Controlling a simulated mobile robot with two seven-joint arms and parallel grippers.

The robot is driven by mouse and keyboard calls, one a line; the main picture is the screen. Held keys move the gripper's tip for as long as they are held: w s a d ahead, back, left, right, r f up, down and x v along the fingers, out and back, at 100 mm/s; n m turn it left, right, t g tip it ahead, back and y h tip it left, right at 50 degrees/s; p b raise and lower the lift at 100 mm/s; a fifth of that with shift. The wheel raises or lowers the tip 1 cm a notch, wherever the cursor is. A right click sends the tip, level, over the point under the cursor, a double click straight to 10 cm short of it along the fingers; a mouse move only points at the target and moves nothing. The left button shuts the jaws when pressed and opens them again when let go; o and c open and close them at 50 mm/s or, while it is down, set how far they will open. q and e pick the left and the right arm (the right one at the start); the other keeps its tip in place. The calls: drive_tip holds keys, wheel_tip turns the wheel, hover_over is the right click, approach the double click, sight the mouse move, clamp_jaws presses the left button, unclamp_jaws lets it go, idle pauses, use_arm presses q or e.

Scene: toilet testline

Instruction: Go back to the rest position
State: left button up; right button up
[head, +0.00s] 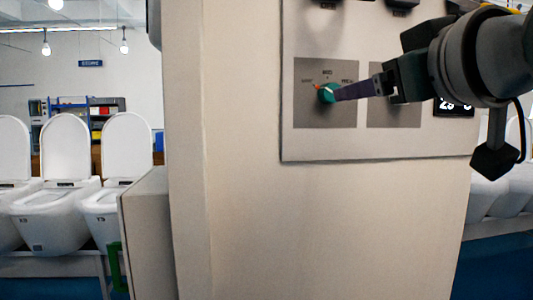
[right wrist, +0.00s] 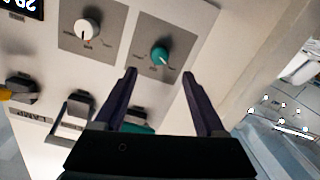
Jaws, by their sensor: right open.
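My right gripper (head: 358,91) comes in from the right in the head view, in front of a control panel (head: 400,142). In the right wrist view my right gripper (right wrist: 162,76) has its two fingers spread apart with nothing between the tips. A teal knob (head: 326,93) on a grey plate lies close to the fingertips in the head view. The knob also shows just beyond and between the fingertips in the right wrist view (right wrist: 160,54). Whether a fingertip touches it I cannot tell. My left gripper is not in view.
A white knob (right wrist: 88,29) sits beside the teal one. Black switches (right wrist: 76,106) and a digital display (head: 453,106) are on the panel. The beige cabinet (head: 235,200) fills the middle. White toilets (head: 55,205) stand on a bench at left, more at right.

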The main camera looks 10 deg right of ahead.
drive_tip(key=s+f+g, duration=0.3)
drive_tip(key=s+f, duration=0.3)
drive_tip(key=f, duration=0.3)
drive_tip(key=s+f+m+g, duration=0.1)
drive_tip(key=s+f+g, duration=0.2)
drive_tip(key=s+f, duration=0.35)
drive_tip(key=s+f+g, duration=0.3)
drive_tip(key=s+f, duration=0.1)
drive_tip(key=f, duration=0.7)
drive_tip(key=s+f+g+p, duration=0.1)
drive_tip(key=s+f+g, duration=0.15)
drive_tip(key=s, duration=0.45)
drive_tip(key=s+f+g, duration=0.2)
drive_tip(key=s+g, duration=0.1)
drive_tip(key=s, duration=0.4)
wheel_tip(320, 180, up, 11)
drive_tip(key=p, duration=1.1)
drive_tip(key=shift+w+d+m+t+h, duration=0.3)
drive_tip(key=shift+w+m+t+h, duration=0.05)
drive_tip(key=shift+w+m+h, duration=0.05)
